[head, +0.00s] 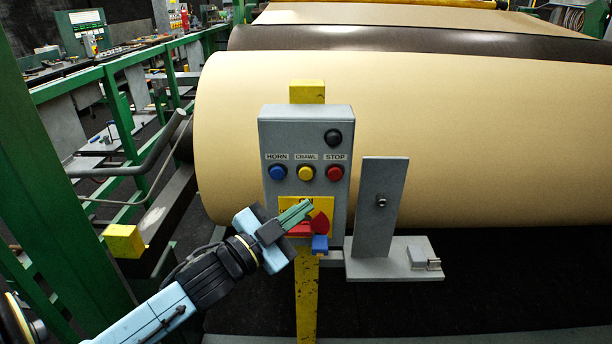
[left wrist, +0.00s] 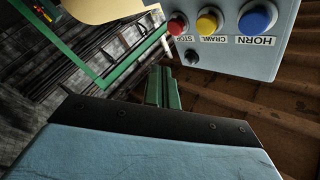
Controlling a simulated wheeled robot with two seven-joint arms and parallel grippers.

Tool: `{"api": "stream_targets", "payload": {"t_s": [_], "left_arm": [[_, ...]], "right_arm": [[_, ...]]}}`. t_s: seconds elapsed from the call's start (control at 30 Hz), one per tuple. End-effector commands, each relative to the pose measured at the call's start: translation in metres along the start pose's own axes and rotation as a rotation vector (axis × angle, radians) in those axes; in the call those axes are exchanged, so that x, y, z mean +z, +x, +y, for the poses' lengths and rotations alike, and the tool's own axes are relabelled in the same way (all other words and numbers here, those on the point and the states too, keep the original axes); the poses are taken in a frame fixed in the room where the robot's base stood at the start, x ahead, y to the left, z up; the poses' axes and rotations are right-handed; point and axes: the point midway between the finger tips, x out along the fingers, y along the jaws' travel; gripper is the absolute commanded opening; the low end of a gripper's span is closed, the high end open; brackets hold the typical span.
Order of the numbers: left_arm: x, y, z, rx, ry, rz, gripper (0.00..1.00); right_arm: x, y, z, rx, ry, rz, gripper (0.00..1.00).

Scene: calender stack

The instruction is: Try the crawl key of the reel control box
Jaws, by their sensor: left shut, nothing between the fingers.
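The grey reel control box (head: 263,130) is mounted on a yellow post. The yellow crawl key (head: 306,173) sits in its row of keys, under a CRAWL label, between the blue horn key (head: 278,172) and the red stop key (head: 335,173). In the left wrist view the crawl key (left wrist: 209,19) shows upside down, at the top. My left gripper (head: 308,207) is shut and empty, with its green fingertips just below the crawl key in the head picture, in front of the yellow plate. Whether they touch the box cannot be told. My right gripper is not in view.
A black knob (head: 333,137) is above the stop key. A red handle (head: 320,223) and a blue piece (head: 320,244) are low on the box. A grey bracket (head: 380,205) stands to its right. A large tan roll (head: 480,140) lies behind. Green railings (head: 118,110) are at left.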

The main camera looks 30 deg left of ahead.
Motion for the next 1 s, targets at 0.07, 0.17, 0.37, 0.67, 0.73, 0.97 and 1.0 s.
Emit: {"api": "stream_targets", "payload": {"t_s": [0.07,0.17,0.37,0.67,0.73,0.97,1.0], "left_arm": [[0.006,0.007,-0.005,-0.001,0.003,0.001,0.00],[0.014,0.018,-0.013,-0.001,0.004,0.001,0.00],[0.028,0.037,-0.027,-0.001,0.003,-0.001,0.00],[0.038,0.052,-0.038,-0.001,0.000,-0.001,0.00],[0.039,0.053,-0.039,-0.001,0.000,-0.001,0.00],[0.039,0.053,-0.039,-0.001,-0.001,-0.001,0.00],[0.039,0.053,-0.039,-0.001,0.000,-0.001,0.00]], "right_arm": [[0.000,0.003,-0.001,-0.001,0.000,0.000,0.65],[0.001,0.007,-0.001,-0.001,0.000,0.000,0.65],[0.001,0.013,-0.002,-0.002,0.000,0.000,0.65],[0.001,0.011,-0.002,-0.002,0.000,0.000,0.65],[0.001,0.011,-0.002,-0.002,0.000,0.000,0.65],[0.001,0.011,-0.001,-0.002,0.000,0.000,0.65],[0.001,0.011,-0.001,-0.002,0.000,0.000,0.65]]}}
